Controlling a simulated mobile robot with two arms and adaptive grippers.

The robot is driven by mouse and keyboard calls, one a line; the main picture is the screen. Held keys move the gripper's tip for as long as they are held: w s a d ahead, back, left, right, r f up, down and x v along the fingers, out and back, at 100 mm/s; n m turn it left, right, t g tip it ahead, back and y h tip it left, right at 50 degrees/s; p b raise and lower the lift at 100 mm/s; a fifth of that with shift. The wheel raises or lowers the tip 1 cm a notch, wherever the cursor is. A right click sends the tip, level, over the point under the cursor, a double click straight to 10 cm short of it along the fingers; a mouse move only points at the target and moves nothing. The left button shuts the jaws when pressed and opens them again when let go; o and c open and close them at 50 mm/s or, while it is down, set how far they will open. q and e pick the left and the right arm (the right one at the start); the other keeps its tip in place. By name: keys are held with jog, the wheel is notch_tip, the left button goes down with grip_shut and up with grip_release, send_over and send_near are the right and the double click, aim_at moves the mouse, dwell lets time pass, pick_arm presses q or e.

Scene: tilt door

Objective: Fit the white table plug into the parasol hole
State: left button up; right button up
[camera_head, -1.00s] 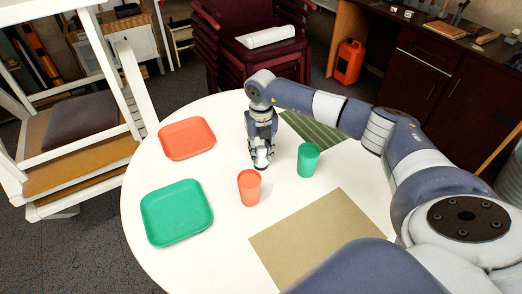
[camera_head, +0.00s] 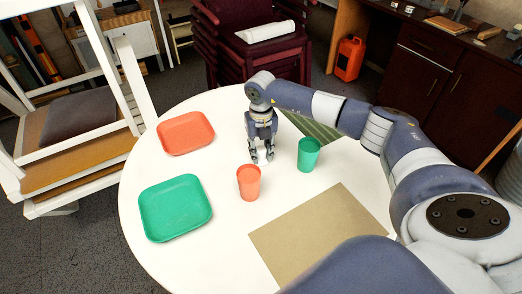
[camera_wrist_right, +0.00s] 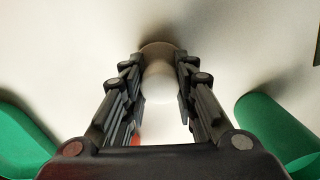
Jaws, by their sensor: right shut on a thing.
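The white table plug (camera_wrist_right: 159,84) shows in the wrist view as a pale rounded piece between the fingertips. My right gripper (camera_wrist_right: 161,75) points down and is shut on it, with one finger on each side. In the head view my right gripper (camera_head: 262,157) is low over the white round table (camera_head: 225,240), between the orange tray and the green cup. A shaded brownish round edge shows past the fingertips in the wrist view. I cannot tell whether it is the plug's flange or the parasol hole's rim. How far the plug sits in the hole is hidden. My left gripper is out of view.
An orange cup (camera_head: 249,183) and a green cup (camera_head: 308,155) stand close to my right gripper. An orange tray (camera_head: 186,133) and a green tray (camera_head: 175,208) lie at left. A tan mat (camera_head: 320,235) lies in front, and a striped green mat (camera_head: 312,127) lies behind.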

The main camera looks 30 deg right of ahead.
aim_at(261, 148)
jog(key=o, duration=1.1)
jog(key=shift+r, duration=3.9)
